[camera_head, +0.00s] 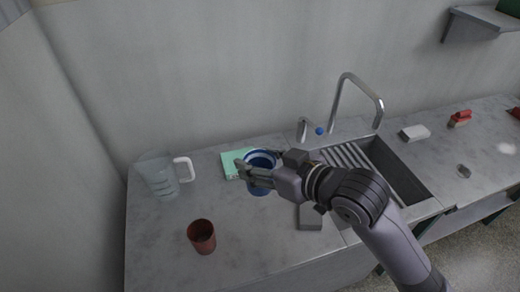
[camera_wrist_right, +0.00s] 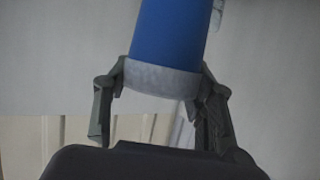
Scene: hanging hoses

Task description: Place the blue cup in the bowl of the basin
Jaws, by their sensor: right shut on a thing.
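The blue cup (camera_head: 262,160) is in my right gripper (camera_head: 258,178), over the counter to the left of the sink in the head view. In the right wrist view the blue cup (camera_wrist_right: 172,35) has a pale band at one end, and the fingers of my right gripper (camera_wrist_right: 160,95) are shut on both sides of that band. The basin (camera_head: 400,170) is set in the counter at the right, with a ribbed drainer beside its bowl. My right arm hides part of the basin's near left side. My left gripper is not in view.
A red cup (camera_head: 202,236) stands at the front left of the counter. A clear jug (camera_head: 158,175) with a white handle stands behind it. A green pad (camera_head: 234,162) lies near the blue cup. A tall faucet (camera_head: 345,95) rises behind the basin.

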